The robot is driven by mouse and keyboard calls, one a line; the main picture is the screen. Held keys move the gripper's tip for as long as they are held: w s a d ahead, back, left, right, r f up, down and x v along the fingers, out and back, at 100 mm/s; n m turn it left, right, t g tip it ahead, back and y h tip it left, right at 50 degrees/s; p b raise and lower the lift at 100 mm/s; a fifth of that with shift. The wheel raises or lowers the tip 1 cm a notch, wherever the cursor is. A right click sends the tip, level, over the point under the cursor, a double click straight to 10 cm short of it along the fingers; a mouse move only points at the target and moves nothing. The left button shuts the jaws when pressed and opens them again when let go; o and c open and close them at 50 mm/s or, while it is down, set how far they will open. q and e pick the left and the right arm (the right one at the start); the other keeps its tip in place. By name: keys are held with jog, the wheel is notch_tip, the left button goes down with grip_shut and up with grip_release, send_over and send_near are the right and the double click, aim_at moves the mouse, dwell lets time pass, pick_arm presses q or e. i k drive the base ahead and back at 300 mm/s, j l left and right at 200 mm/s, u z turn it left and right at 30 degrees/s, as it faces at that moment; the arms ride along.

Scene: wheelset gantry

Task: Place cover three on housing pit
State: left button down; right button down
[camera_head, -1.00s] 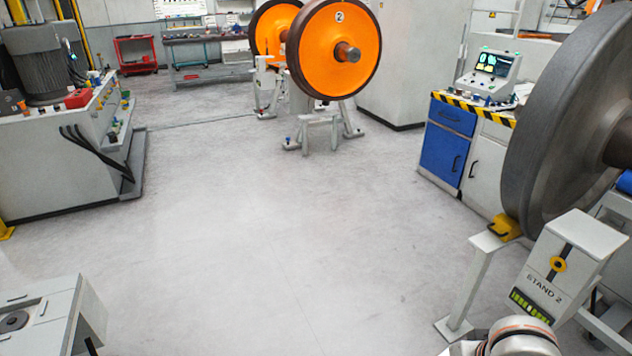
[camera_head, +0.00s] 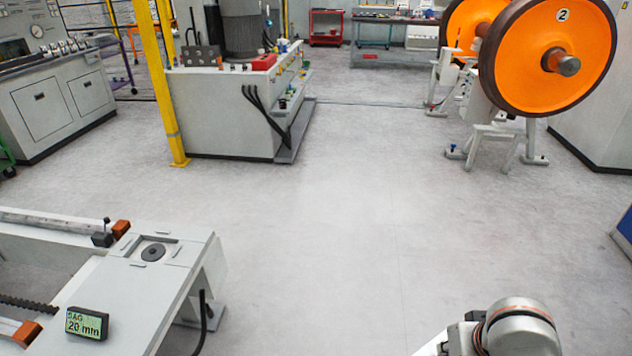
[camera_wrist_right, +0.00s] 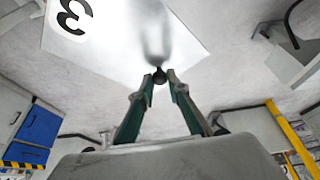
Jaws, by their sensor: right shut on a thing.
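Cover three (camera_wrist_right: 112,38) is a pale flat plate with a black 3 in a white circle, partly out of the frame in the right wrist view. My right gripper (camera_wrist_right: 160,77) is shut on the small dark knob of the cover, and the plate hangs over floor. The cover is not in the head view, where only part of my right arm shows at the bottom right. The housing pit (camera_head: 172,242) appears to be the square recess with a dark round disc in the grey bench frame at the lower left. My left gripper is in neither view.
The bench frame (camera_head: 190,262) carries orange blocks and a "SAG 20 mm" display (camera_head: 87,323). A grey machine (camera_head: 225,110) and yellow post (camera_head: 165,80) stand behind. An orange wheelset (camera_head: 540,60) stands at the back right. The floor between is clear.

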aim_at(151, 248)
jog(key=i+u, duration=0.15)
jog(key=u, duration=0.25)
jog(key=i+l+u, duration=0.1)
jog(key=u, duration=0.3)
jog(key=i+l+u, duration=0.1)
jog(key=u, duration=0.3)
jog(key=i+u, duration=0.2)
jog(key=u, duration=0.2)
jog(key=i+l+u, duration=0.15)
jog(key=u, duration=0.2)
jog(key=i+l+u, duration=0.15)
jog(key=u, duration=0.25)
jog(key=i+l+u, duration=0.15)
jog(key=u, duration=0.25)
